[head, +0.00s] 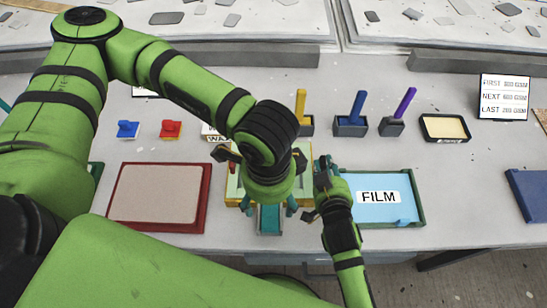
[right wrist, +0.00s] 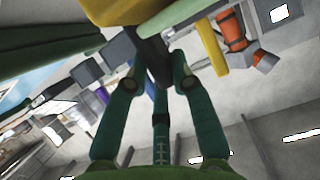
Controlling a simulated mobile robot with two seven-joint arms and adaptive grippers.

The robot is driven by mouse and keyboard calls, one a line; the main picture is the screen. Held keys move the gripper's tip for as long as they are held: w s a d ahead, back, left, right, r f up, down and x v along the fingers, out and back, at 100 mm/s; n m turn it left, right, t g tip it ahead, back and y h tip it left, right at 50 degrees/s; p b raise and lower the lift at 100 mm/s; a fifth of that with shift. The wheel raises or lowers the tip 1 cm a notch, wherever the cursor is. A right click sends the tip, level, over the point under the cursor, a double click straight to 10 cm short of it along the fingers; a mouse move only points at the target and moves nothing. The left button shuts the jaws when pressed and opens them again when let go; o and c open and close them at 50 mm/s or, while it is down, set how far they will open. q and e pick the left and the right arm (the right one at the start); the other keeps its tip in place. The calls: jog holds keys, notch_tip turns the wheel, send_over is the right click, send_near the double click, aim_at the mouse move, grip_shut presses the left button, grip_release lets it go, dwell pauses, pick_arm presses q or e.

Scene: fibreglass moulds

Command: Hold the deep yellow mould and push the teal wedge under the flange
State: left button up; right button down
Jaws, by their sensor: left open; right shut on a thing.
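The deep yellow mould (head: 304,176) stands at the middle of the bench, largely hidden behind my left gripper. The teal wedge (head: 270,218) lies in a small grey holder at the mould's front edge. My left gripper (head: 266,208) is open, fingers spread on either side of the wedge as seen from above; contact cannot be told. My right gripper (head: 322,178) is at the mould's right side. In the right wrist view its fingers (right wrist: 157,68) are shut on a dark part against the yellow mould (right wrist: 115,12). The flange's underside is hidden.
A red-rimmed tray (head: 158,197) lies left, and a blue FILM tray (head: 378,222) lies close on the right. Behind stand grey holders with yellow, blue and purple handles (head: 357,105). Blue and red small tools (head: 171,128) sit back left.

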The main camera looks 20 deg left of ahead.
jog(key=c, duration=1)
grip_release()
jog(key=v, duration=1.2)
jog(key=shift+s+f, duration=0.1)
